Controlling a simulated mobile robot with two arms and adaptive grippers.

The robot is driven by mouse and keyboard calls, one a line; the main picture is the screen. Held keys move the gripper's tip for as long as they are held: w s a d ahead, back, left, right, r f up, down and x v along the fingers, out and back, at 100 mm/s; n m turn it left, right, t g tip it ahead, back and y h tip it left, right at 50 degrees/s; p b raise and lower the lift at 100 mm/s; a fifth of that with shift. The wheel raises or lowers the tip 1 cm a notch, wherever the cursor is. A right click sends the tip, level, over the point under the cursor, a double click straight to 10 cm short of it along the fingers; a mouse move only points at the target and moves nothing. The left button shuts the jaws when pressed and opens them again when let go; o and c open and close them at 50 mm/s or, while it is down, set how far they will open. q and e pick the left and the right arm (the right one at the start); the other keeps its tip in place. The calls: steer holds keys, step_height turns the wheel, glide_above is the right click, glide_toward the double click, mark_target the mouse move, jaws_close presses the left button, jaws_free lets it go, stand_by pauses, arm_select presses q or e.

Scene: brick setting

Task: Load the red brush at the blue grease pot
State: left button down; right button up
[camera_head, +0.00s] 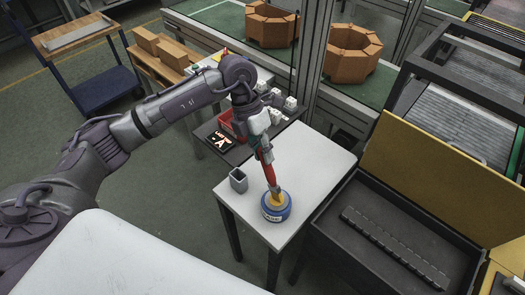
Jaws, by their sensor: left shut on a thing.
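The blue grease pot (276,213) stands on the small white-topped table (318,168). It has a blue body with a pale label, and yellow-tan shows at its top. The red brush (267,170) hangs handle-up, its lower end down at the opening of the pot. How deep the bristles sit is too small to tell. My left gripper (263,148) is above the pot, shut on the upper part of the brush handle. My right gripper does not show.
A small grey square cup (238,180) stands left of the pot. A dark open case (395,230) with a yellow lid (445,150) is at the right. A red bin (228,124) sits behind. Octagonal brick rings (350,55) stand at the back.

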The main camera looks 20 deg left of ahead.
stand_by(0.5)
arm_select(q)
steer(key=shift+r+p, duration=2.1)
steer(key=shift+r, duration=1.4)
